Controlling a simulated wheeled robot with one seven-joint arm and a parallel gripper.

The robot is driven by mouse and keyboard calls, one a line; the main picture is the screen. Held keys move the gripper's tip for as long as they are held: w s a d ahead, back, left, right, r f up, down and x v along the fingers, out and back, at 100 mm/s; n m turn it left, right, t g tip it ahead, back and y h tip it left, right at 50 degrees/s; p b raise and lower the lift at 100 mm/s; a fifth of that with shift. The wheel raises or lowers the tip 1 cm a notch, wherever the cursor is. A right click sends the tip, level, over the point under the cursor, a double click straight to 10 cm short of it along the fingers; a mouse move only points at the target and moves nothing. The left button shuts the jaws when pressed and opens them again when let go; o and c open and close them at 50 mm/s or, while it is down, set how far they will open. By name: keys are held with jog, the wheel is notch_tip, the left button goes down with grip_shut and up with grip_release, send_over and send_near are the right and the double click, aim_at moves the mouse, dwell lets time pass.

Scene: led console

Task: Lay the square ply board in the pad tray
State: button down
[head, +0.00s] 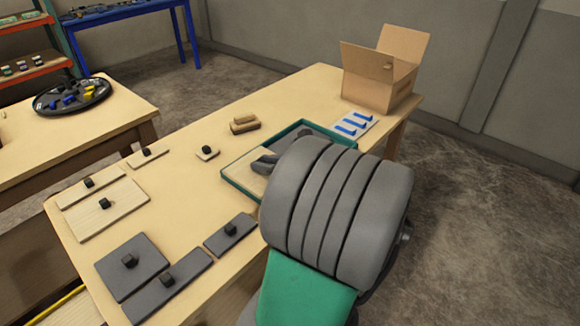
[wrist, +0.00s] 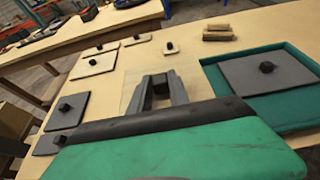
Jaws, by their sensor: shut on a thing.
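My gripper (head: 266,164) is over the left part of the green-rimmed pad tray (head: 232,180). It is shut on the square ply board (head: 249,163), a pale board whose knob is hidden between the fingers. In the wrist view the fingers (wrist: 160,92) stand over the board (wrist: 132,88), and the tray (wrist: 285,103) shows to their right. A grey square board (wrist: 252,77) with a black knob lies in the right part of the tray. Whether the ply board touches the tray floor or hangs just above it, I cannot tell. My arm hides the tray's near right side.
Ply pieces (head: 115,212) and grey boards (head: 125,278) with black knobs lie on the table's left. A small ply square (head: 205,155) and a wooden block (head: 243,124) lie behind the tray. A blue-barred plate (head: 362,122) and an open carton (head: 375,88) stand at the far end.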

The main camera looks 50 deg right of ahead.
jog(key=w+d+f, duration=0.1)
jog(key=w, duration=0.1)
jog(key=w+d+f, duration=0.1)
jog(key=w+d, duration=0.1)
jog(key=w+d+f, duration=0.2)
jog(key=shift+w+d+b, duration=0.1)
jog(key=shift+w+b, duration=0.15)
jog(key=shift+b, duration=0.15)
jog(key=w+d+f, duration=0.1)
jog(key=f, duration=0.1)
jog(key=w+d+f, duration=0.1)
jog(key=w+f, duration=0.1)
jog(key=w+d+f, duration=0.1)
jog(key=f, duration=0.1)
jog(key=shift+w+d+b, duration=0.2)
jog(key=shift+d+b, duration=0.05)
jog(key=shift+b, duration=0.15)
jog(key=shift+f, duration=1.45)
jog(key=shift+f, duration=0.1)
jog(key=c, duration=1.2)
grip_release()
jog(key=shift+c, duration=0.2)
